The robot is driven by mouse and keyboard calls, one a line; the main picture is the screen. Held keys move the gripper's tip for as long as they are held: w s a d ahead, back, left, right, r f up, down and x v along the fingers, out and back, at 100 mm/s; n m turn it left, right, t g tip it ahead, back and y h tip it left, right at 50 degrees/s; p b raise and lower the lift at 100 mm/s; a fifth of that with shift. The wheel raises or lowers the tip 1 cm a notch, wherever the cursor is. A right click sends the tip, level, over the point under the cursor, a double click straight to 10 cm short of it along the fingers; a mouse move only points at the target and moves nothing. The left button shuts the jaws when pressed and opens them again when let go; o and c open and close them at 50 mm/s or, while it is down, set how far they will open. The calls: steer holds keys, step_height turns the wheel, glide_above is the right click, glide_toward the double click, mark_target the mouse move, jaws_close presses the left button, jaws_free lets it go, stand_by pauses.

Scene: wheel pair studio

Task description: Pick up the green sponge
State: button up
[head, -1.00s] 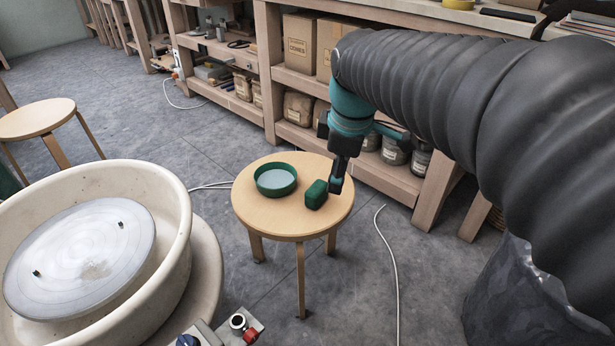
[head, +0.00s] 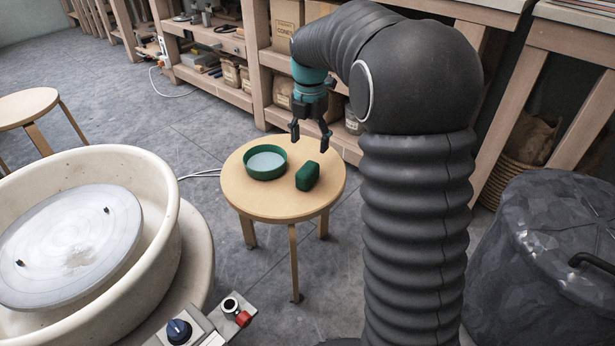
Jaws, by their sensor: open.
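The green sponge (head: 307,176) is a small dark green block lying on the right part of a round wooden stool (head: 262,203). A round green dish (head: 266,163) with a pale inside stands on the stool, left of the sponge and apart from it. My gripper (head: 310,145) is open and empty, pointing down. In the head view its fingers show just above and behind the sponge; the exact gap in depth is hard to tell.
A potter's wheel (head: 70,245) with a cream basin fills the lower left. Another stool (head: 27,108) stands at the far left. Wooden shelves (head: 222,92) with bags and boxes run behind. A dark covered bin (head: 545,250) stands at the right.

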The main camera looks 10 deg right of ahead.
mark_target(308, 168)
steer(key=f, duration=0.5)
steer(key=f+b, duration=0.1)
steer(key=f, duration=0.4)
steer(key=shift+a+f, duration=0.2)
steer(key=shift+f, duration=0.05)
steer(key=c, duration=1.1)
